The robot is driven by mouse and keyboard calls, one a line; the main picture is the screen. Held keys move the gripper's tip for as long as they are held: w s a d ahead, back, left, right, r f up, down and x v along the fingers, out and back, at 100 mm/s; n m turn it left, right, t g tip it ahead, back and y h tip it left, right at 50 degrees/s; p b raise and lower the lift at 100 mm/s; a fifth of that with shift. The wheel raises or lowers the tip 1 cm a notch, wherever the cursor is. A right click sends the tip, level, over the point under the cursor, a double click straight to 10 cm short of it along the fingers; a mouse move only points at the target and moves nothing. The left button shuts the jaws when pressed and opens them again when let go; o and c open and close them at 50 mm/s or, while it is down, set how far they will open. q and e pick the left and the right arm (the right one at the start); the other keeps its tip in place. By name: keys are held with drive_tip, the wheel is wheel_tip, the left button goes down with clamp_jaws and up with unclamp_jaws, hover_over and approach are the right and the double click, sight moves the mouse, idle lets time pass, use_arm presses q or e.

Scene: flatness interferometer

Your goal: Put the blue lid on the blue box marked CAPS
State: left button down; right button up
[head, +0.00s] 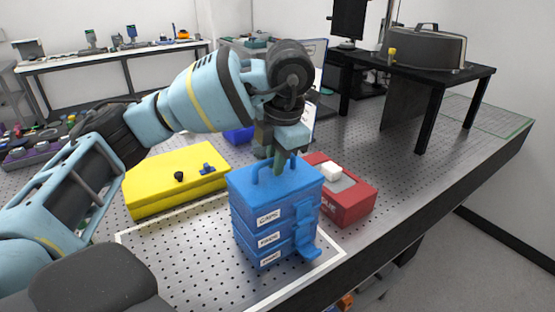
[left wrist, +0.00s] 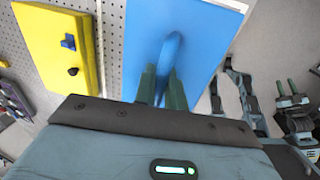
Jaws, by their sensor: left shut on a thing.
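The blue lid (head: 303,179) lies level on top of the stack of blue boxes; I see no clear gap beneath it. The top blue box (head: 245,212) carries the label CAPS. My left gripper (head: 279,164) points down from above and is shut on the lid's loop handle (head: 261,166). In the left wrist view, the green fingers (left wrist: 162,88) stand on both sides of the blue handle (left wrist: 170,52), above the flat lid (left wrist: 203,30). The box is hidden there. My right gripper (left wrist: 287,87) shows small at the right of that view, its fingers apart and empty.
A yellow case (head: 175,172) lies left of the stack and a red box (head: 350,198) close to its right. More labelled blue boxes (head: 245,240) sit under the top one. The stack stands within a white outline on the perforated table (head: 190,240); its front left is clear.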

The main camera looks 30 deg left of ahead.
sight(282, 180)
use_arm(q)
drive_tip(key=shift+r, duration=0.15)
use_arm(e)
drive_tip(key=shift+r, duration=0.1)
use_arm(q)
drive_tip(key=shift+f, duration=0.2)
drive_tip(key=c, duration=1.5)
unclamp_jaws()
drive_tip(key=shift+o, duration=0.2)
use_arm(e)
drive_tip(key=shift+w, duration=0.1)
